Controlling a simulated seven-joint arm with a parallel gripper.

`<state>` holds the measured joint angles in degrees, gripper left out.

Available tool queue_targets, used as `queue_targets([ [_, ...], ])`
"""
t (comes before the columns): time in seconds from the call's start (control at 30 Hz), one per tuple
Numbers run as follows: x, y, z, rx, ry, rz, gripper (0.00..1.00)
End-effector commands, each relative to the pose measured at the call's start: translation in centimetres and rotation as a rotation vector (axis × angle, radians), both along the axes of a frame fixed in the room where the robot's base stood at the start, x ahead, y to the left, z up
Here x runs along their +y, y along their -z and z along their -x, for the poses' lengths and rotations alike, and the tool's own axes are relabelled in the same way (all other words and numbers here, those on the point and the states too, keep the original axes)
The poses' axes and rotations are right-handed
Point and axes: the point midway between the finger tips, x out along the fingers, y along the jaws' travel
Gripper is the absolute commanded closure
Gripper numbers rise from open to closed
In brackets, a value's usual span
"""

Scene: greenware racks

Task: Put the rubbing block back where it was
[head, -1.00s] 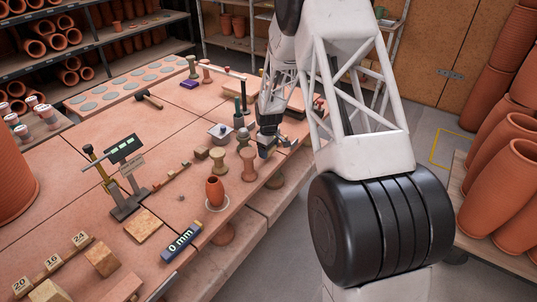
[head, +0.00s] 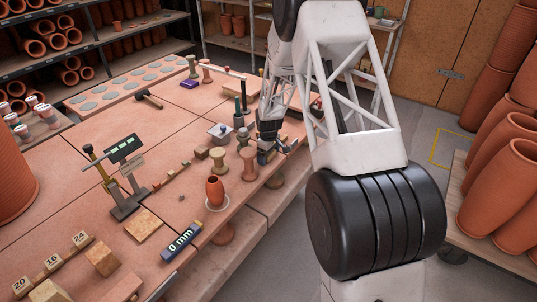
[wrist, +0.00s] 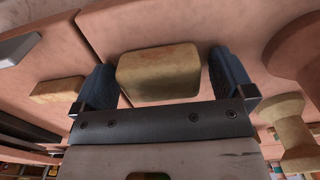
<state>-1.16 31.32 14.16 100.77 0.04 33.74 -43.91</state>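A worn tan block (wrist: 160,72), which looks like the rubbing block, lies between the two dark blue fingers of my gripper (wrist: 163,78) in the wrist view. The fingers stand wide, one at each side of it. A narrow gap shows at the right finger; the left finger is very close to the block, and I cannot tell if it touches. In the head view my gripper (head: 267,152) is low at the table's right edge, beyond the spool-shaped stands. The block is mostly hidden there by the gripper.
A tan spool-shaped stand (wrist: 294,128) is close right of the gripper in the wrist view. Another flat tan piece (wrist: 58,90) lies to the left.

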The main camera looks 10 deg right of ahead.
Motion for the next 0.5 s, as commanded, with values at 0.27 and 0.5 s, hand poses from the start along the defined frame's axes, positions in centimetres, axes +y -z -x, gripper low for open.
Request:
queue_targets([
  [0.27, 0.0, -0.1, 0.0, 0.0, 0.0, 0.0, 0.0],
  [0.5, 0.0, -1.1, 0.0, 0.0, 0.0, 0.0, 0.0],
])
